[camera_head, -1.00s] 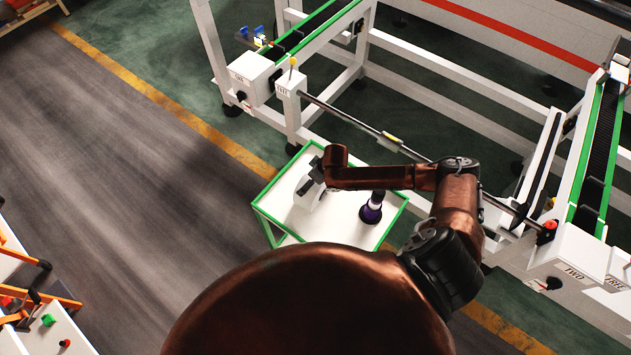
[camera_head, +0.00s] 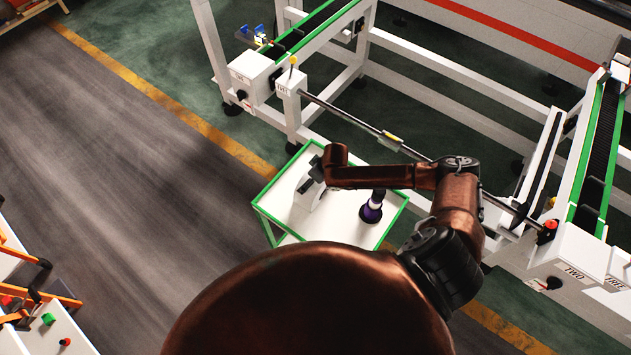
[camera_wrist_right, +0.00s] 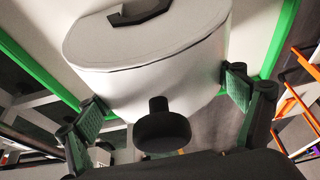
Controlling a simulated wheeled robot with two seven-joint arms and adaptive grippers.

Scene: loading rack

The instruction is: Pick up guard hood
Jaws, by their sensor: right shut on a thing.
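The guard hood is a white rounded housing (camera_wrist_right: 140,75) with a dark hooked part on its top face and a black knob (camera_wrist_right: 162,125) on its near side. It fills the middle of the right wrist view. My right gripper (camera_wrist_right: 163,106) has its green-padded fingers on both sides of the hood and is shut on it. In the head view the hood (camera_head: 307,196) shows white on the green-edged cart, partly hidden under my right gripper (camera_head: 317,171). I cannot tell whether it touches the cart top. My left gripper is not in view.
The white cart (camera_head: 340,226) has a green rim. A purple and black object (camera_head: 371,208) stands on it, right of the hood. A white conveyor frame with a long rod (camera_head: 350,120) runs behind the cart. Open floor (camera_head: 130,170) lies to the left.

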